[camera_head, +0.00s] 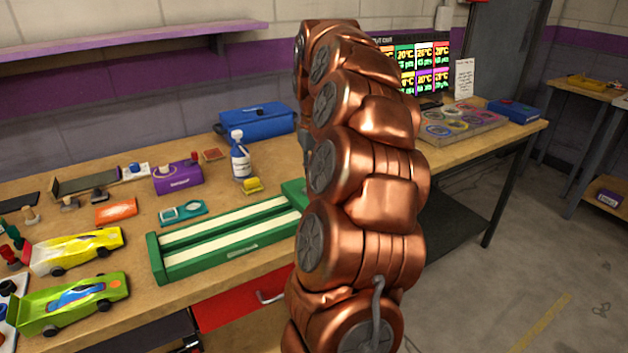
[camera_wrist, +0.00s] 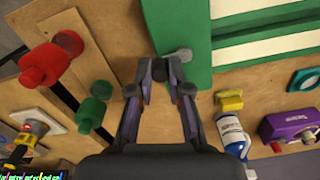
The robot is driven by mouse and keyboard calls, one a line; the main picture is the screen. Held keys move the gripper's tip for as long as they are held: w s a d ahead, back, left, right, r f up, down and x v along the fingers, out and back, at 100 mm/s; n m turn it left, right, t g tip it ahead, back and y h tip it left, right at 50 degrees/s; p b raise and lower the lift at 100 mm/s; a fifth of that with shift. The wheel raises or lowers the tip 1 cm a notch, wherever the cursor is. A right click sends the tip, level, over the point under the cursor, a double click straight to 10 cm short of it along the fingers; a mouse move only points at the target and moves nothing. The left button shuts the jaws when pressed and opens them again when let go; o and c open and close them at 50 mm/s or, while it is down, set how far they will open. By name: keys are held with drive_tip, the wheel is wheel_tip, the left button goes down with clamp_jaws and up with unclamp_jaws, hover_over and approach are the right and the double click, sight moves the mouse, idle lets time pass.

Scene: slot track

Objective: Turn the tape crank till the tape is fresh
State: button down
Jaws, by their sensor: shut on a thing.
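A long green tape bed (camera_head: 158,262) with two pale cream tape strips (camera_head: 235,245) lies on the wooden bench in the head view. Its right end is hidden behind my arm. In the wrist view the green housing (camera_wrist: 193,22) fills the top middle, with the cream strips (camera_wrist: 265,46) to its right. A small grey crank part (camera_wrist: 180,56) shows at the housing's near edge, by the fingertips. My gripper (camera_wrist: 161,68) is closed on the crank there, its grip partly hidden by the fingers. The head view does not show my gripper.
Near the tape bed are a spray bottle (camera_head: 240,160), a yellow sponge (camera_head: 252,184), a purple box (camera_head: 178,176) and a teal tool (camera_head: 182,212). Toy cars (camera_head: 75,250) stand at left. Red (camera_wrist: 40,66) and green (camera_wrist: 90,112) knobs lie left of my gripper in the wrist view.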

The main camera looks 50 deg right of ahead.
drive_tip(key=shift+s+m+b, duration=0.25)
drive_tip(key=shift+m+b, duration=0.3)
drive_tip(key=shift+m, duration=0.45)
drive_tip(key=shift+a, duration=0.1)
drive_tip(key=c, duration=1.1)
unclamp_jaws()
drive_tip(key=shift+r, duration=2.3)
drive_tip(key=shift+s+r, duration=0.15)
drive_tip(key=shift+r, duration=1.25)
